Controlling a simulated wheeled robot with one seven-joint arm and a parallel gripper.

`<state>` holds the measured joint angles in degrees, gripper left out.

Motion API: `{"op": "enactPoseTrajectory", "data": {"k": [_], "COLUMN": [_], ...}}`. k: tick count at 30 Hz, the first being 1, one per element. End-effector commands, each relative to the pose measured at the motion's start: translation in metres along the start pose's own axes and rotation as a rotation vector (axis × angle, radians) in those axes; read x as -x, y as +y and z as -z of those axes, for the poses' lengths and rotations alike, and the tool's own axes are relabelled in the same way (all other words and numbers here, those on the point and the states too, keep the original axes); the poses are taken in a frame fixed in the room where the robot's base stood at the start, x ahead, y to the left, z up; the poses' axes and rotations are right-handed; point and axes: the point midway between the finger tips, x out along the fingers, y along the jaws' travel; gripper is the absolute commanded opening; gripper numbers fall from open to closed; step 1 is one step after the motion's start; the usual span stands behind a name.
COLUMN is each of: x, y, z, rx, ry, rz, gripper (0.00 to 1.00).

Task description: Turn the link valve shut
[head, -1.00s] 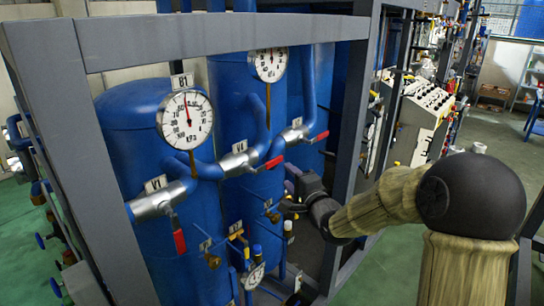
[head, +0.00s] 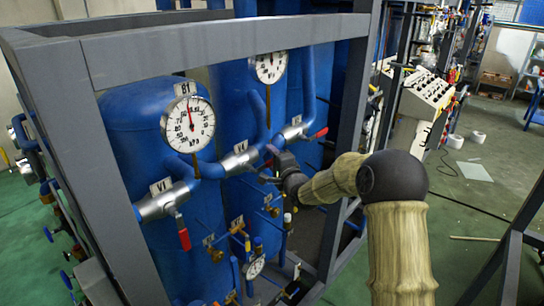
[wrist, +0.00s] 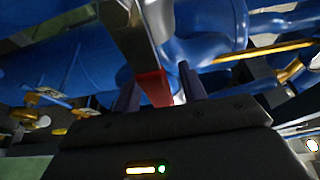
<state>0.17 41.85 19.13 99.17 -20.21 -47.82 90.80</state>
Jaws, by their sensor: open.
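The valve tagged V4 (head: 240,160) is a silver body on the blue pipe between the tanks; I take it as the link valve. Its red lever, seen clearly in the wrist view (wrist: 155,88), is mostly hidden by my gripper in the head view. My gripper (head: 273,160) is at that lever, with its two dark fingers (wrist: 158,92) open, one on each side of the red lever. I cannot tell whether either finger touches it.
Valve V1 (head: 160,203) has its red lever hanging down at the left. Another red-levered valve (head: 293,132) sits just right of my gripper. Dial gauges (head: 188,124) stand above the pipe. A grey frame post (head: 350,130) rises close to my arm, with a beam (head: 220,42) overhead.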

Motion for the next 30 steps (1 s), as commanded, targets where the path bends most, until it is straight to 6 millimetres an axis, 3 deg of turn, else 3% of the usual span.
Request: {"op": "enactPoseTrajectory", "data": {"k": [3, 9, 10, 22, 30], "x": [0.0, 0.0, 0.0, 0.001, 0.001], "y": [0.0, 0.0, 0.0, 0.003, 0.013], "z": [0.0, 0.0, 0.0, 0.0, 0.0], "rx": [0.0, 0.0, 0.0, -0.023, -0.129], "ry": [0.0, 0.0, 0.0, 0.0, 0.001], "rz": [0.0, 0.0, 0.0, -0.009, -0.053], "gripper": [0.42, 0.03, 0.0, 0.0, 0.0]}}
